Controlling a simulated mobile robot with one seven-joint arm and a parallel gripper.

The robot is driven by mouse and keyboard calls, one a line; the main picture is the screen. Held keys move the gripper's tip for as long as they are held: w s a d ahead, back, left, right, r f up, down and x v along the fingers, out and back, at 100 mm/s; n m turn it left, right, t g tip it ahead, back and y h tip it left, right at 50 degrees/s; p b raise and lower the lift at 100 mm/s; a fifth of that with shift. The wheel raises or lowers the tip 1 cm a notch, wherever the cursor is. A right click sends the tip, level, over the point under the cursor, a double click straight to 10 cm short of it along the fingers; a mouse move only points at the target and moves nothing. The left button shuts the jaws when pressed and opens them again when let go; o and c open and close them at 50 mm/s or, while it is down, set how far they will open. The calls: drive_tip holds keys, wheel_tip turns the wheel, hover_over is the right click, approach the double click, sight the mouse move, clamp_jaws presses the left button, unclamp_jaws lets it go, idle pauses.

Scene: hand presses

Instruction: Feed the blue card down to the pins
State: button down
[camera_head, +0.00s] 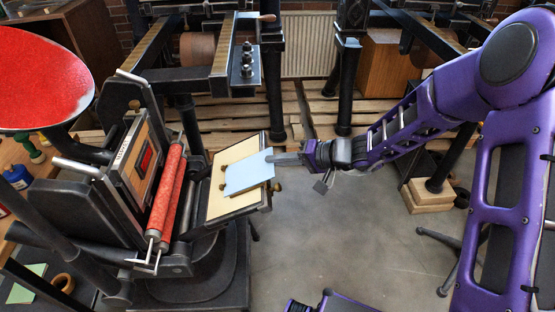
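The blue card (247,174) is a light blue sheet over the cream board (217,208) of the hand press. My gripper (277,159) comes in from the right, and its fingers meet the card's upper right edge and look shut on it. The card lies slightly askew to the board. I cannot tell whether it rests on the board or hovers just above it. Small brass pins show by the card's left edge (222,186) and near its lower right corner (277,187). The card's left edge is close to the left pins; contact is unclear.
Red inking rollers (166,195) and the press's dark frame stand just left of the board. A red ink disc (40,75) is at the upper left. Another press stands behind, with a black post (273,90). The grey floor (345,235) below my arm is open.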

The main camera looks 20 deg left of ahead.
drive_tip(key=shift+s+d, duration=0.2)
drive_tip(key=shift+s, duration=0.1)
idle(0.5)
drive_tip(key=c, duration=1)
unclamp_jaws()
drive_tip(key=shift+w+d+r, duration=0.3)
drive_tip(key=shift+d+r, duration=0.05)
drive_tip(key=shift+d, duration=0.25)
drive_tip(key=shift+w+d+r, duration=0.35)
drive_tip(key=shift+d, duration=0.2)
drive_tip(key=shift+w+d+r, duration=0.3)
drive_tip(key=shift+d+r, duration=0.05)
drive_tip(key=shift+d, duration=0.25)
drive_tip(key=d, duration=0.1)
drive_tip(key=w+d+r, duration=0.1)
drive_tip(key=d+r+p, duration=0.1)
drive_tip(key=shift+w, duration=0.35)
drive_tip(key=shift+d, duration=0.1)
